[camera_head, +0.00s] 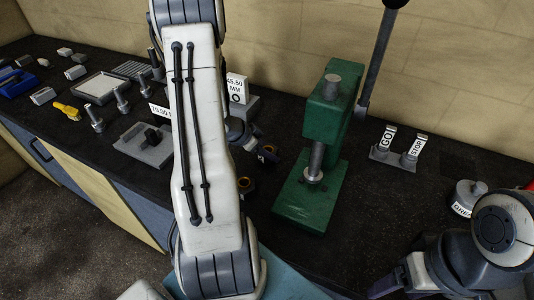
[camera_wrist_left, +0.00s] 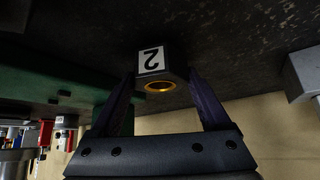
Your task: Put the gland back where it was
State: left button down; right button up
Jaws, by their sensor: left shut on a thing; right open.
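My left gripper (camera_wrist_left: 164,103) is shut on a small dark block with a gold ring in its face and a white "2" label, taken to be the gland (camera_wrist_left: 161,86). In the head view, my left gripper (camera_head: 264,150) is partly hidden behind my own white arm link, just left of the green press. The held block shows there only as a small dark shape with a gold glint. A second gold-ringed part (camera_head: 245,186) is near the arm's edge, mostly hidden. My right gripper (camera_head: 385,288) is open at the bottom right, partly out of frame.
The green press (camera_head: 312,190) with its upright lever stands in the middle. "GO" (camera_head: 386,140) and "STOP" (camera_head: 415,150) tags stand to its right. Bolts, a grey block (camera_head: 146,146) and a tray (camera_head: 101,86) lie left.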

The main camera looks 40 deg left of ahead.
pick_arm(q)
jog(key=shift+f, duration=0.2)
jog(key=shift+f, duration=0.15)
grip_release()
jog(key=shift+s, duration=0.1)
jog(key=shift+a+r, duration=0.1)
jog(key=shift+r, duration=0.2)
jog(key=p+v, duration=0.2)
jog(key=v, duration=0.9)
jog(key=shift+s+r+p, duration=0.2)
jog(key=shift+s+p, duration=0.1)
jog(key=shift+s, duration=0.1)
